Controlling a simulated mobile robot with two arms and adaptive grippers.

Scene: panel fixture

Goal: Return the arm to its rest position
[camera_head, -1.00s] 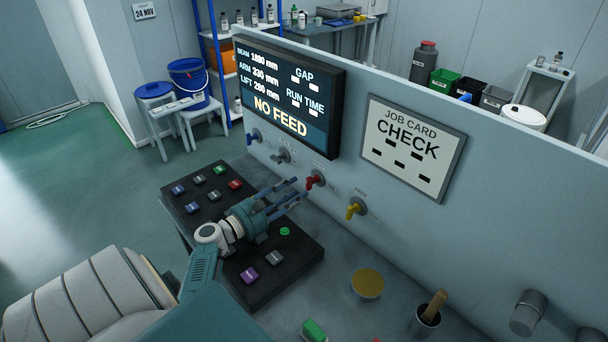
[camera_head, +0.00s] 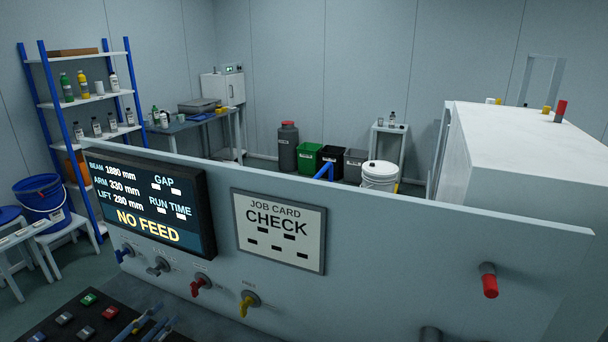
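My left gripper (camera_head: 157,321) shows only by its blue-grey fingers at the bottom edge. The fingers are apart with nothing seen between them, over the right part of the black button box (camera_head: 70,319). The rest of my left arm is out of the picture. My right gripper is not in view. The panel (camera_head: 390,240) stands behind the box, with a dark display (camera_head: 150,205) reading NO FEED and a job card (camera_head: 279,230) reading CHECK.
A row of valves runs under the display, including a red one (camera_head: 201,284) and a yellow one (camera_head: 249,303). A red-tipped knob (camera_head: 489,281) sticks out at the panel's right. Shelves (camera_head: 90,99), bins and a white bucket (camera_head: 379,176) stand beyond the panel.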

